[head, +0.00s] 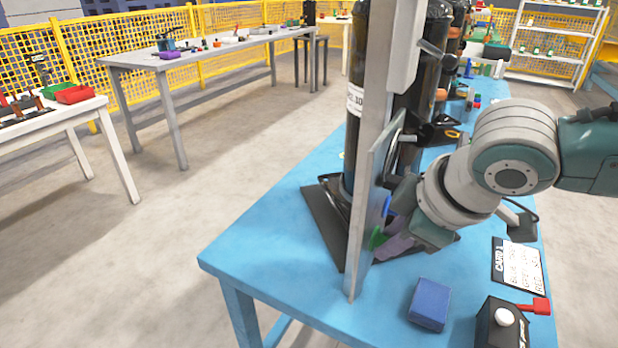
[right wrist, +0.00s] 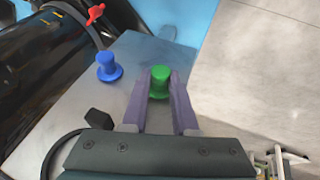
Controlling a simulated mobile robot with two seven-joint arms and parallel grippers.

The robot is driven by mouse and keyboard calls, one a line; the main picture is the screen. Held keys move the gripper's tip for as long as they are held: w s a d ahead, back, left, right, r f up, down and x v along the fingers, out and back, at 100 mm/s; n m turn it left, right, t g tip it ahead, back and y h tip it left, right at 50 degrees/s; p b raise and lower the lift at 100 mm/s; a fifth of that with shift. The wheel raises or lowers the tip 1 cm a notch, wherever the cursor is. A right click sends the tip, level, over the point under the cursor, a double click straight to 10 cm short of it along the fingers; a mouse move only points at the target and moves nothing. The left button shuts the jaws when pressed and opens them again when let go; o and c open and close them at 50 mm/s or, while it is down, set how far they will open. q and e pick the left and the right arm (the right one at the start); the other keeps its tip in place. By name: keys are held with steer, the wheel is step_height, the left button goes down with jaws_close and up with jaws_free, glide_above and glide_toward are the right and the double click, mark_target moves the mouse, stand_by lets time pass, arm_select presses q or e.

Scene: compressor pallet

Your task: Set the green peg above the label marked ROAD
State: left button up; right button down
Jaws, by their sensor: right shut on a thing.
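The green peg (right wrist: 160,80) sits between the two purple fingers of my right gripper (right wrist: 162,100), which is shut on it. In the head view a small part of the green peg (head: 377,239) shows beside my right gripper (head: 390,238), close to a grey upright panel (head: 384,165) seen nearly edge-on. A blue peg (right wrist: 109,67) stands on the grey panel face (right wrist: 135,55), left of the green one; it shows in the head view too (head: 386,207). I cannot tell whether the green peg touches the panel. No label reading ROAD is legible. My left gripper is out of view.
A grey post (head: 369,130) and dark cylinders (head: 425,100) stand by the panel on the blue table (head: 300,270). A blue box (head: 430,304), a printed card (head: 519,266) and a black box with a red lever (head: 503,325) lie near the front right.

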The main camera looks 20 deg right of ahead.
steer(key=s+d+p, duration=0.1)
steer(key=s+d, duration=0.1)
steer(key=s+d+p, duration=0.1)
steer(key=s+p, duration=0.1)
steer(key=shift+s+d, duration=0.15)
steer(key=shift+d, duration=0.2)
stand_by(0.4)
